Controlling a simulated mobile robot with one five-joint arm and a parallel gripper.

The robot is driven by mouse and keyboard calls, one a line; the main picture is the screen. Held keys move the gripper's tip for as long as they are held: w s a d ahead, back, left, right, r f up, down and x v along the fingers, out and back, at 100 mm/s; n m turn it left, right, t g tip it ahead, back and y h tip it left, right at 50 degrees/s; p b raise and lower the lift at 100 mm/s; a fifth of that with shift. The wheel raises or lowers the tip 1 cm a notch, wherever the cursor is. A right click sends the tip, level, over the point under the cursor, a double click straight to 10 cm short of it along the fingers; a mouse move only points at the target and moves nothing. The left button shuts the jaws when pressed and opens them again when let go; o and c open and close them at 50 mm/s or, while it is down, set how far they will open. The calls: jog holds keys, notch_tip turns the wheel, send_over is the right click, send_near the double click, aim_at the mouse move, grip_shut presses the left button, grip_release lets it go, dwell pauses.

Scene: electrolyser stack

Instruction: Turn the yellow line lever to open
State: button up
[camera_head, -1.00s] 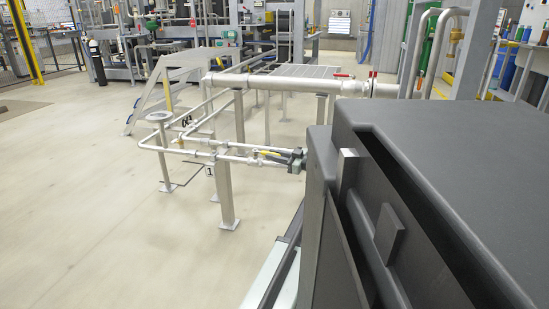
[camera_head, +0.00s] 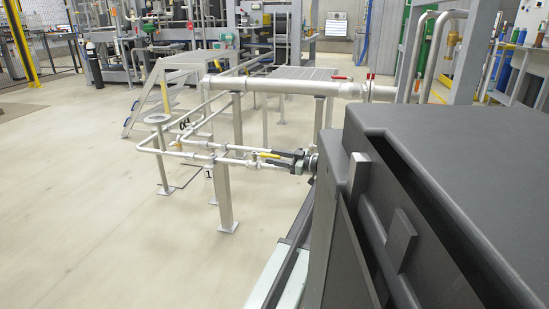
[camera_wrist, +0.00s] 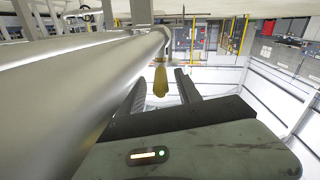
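The yellow line lever (camera_head: 267,155) sits on a thin pale pipe in the middle of the head view, lying about along the pipe. In the wrist view the yellow lever (camera_wrist: 160,80) hangs below a large grey pipe. My gripper (camera_head: 276,157) is at the lever's right end in the head view, pointing left. In the wrist view my gripper (camera_wrist: 162,88) has its two dark fingers apart, one on each side of the lever. I see no finger clearly touching it. The fingertips are small in the head view and the contact cannot be told.
A thicker pipe (camera_head: 290,86) with red handles runs behind, above the thin pipes. A grey post (camera_head: 224,195) stands close below the lever. Metal steps (camera_head: 170,90) stand behind. The floor at the left is clear. My own dark body fills the right.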

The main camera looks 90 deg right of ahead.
jog(key=v, duration=0.8)
jog(key=shift+w, duration=0.1)
jog(key=shift+c, duration=0.3)
